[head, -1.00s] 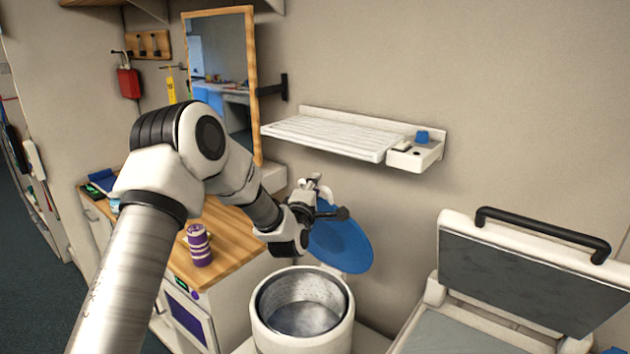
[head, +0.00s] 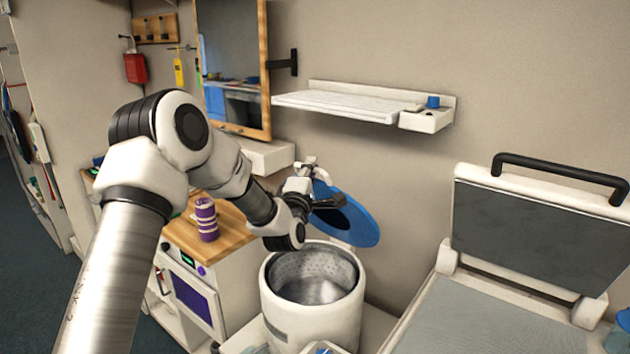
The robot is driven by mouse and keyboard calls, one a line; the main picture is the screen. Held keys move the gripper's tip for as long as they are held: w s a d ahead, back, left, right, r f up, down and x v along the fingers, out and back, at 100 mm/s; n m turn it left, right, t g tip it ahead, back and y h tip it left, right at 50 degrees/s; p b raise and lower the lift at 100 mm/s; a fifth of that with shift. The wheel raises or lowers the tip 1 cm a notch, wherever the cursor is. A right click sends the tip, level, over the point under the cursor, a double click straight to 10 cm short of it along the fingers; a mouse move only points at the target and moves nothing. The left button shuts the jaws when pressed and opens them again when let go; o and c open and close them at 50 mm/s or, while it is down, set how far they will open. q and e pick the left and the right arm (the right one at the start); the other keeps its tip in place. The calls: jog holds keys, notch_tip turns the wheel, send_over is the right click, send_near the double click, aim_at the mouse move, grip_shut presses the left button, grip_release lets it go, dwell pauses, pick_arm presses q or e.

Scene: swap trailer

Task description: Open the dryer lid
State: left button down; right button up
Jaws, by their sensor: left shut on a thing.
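The dryer (head: 312,318) is a white cylinder with an open metal drum. Its round blue lid (head: 358,228) is raised, tilted up behind the drum's opening near the wall. My left gripper (head: 326,203) is at the lid's upper left part, above the drum, and is shut on the lid. Its fingers hide part of the lid, so the exact grip point is not clear. The inside of the drum looks empty from here. My right gripper is not in view.
A wooden counter with a purple striped cup (head: 206,220) stands left of the dryer. A white folding rack (head: 350,107) is on the wall above. A white unit with a raised, black-handled lid (head: 535,218) stands at right. A mirror (head: 235,70) hangs behind my arm.

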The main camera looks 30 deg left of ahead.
pick_arm(q)
jog(key=s+f+n+t+y+b, duration=0.1)
jog(key=s+f+b, duration=0.2)
jog(key=s+b, duration=0.2)
jog(key=shift+a+f+t+y+b, duration=0.2)
jog(key=shift+t+y+b, duration=0.15)
jog(key=shift+b, duration=0.65)
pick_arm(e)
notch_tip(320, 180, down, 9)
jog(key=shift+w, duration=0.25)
pick_arm(q)
jog(key=c, duration=1.4)
grip_release()
jog(key=shift+c, duration=0.2)
jog(key=v, duration=1.2)
jog(key=shift+a, duration=0.1)
